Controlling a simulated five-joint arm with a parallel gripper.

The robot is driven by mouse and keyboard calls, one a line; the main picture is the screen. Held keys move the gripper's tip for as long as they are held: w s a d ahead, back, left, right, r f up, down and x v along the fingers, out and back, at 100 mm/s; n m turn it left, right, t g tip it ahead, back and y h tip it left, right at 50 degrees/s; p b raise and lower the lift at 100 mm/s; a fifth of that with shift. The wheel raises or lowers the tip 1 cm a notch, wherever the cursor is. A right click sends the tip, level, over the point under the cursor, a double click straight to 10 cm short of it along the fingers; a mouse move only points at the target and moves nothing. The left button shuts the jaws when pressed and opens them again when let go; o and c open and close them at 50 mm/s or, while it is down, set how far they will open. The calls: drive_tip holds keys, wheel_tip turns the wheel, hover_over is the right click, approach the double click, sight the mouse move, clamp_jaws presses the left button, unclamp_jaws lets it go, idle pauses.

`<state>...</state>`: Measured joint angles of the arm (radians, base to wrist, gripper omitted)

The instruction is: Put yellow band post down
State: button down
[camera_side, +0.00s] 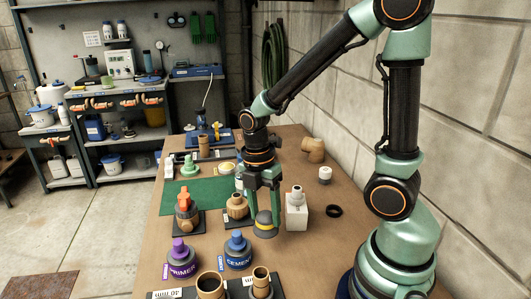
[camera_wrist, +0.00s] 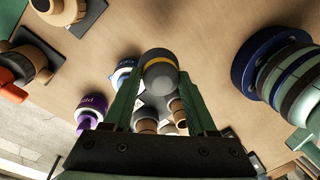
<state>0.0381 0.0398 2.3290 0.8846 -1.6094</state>
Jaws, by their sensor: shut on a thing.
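The yellow band post (camera_side: 265,231) is a short grey, round-topped piece with a yellow band around it. My gripper (camera_side: 265,207) is shut on it, with a green finger on each side. In the side view it hangs low over the brown bench (camera_side: 318,235), and I cannot tell whether its lower end touches the wood. In the wrist view the post (camera_wrist: 160,78) shows between the fingertips (camera_wrist: 158,92), its grey end and yellow band facing the camera. Its far end is hidden.
A white block with a fitting (camera_side: 297,215) stands just right of the post. A black ring (camera_side: 334,211) lies beyond it. The blue cement can (camera_side: 238,252) and purple primer can (camera_side: 181,261) stand front left. A tan fitting (camera_side: 236,206) is close left. Bare wood lies front right.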

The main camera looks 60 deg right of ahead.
sight(265, 212)
wheel_tip(265, 212, up, 10)
drive_tip(key=r, duration=0.1)
drive_tip(key=w+d+n+t, duration=0.1)
drive_tip(key=w+d+n, duration=0.3)
drive_tip(key=w+n, duration=0.65)
drive_tip(key=w+d+n+t, duration=0.1)
drive_tip(key=w+d+n, duration=0.2)
drive_tip(key=w+n, duration=0.75)
drive_tip(key=w+d+n, duration=0.4)
drive_tip(key=w+n, duration=0.4)
drive_tip(key=n, duration=0.5)
wheel_tip(265, 212, down, 19)
drive_tip(key=shift+f, duration=0.15)
drive_tip(key=shift+f, duration=0.1)
drive_tip(key=shift+c, duration=1)
unclamp_jaws()
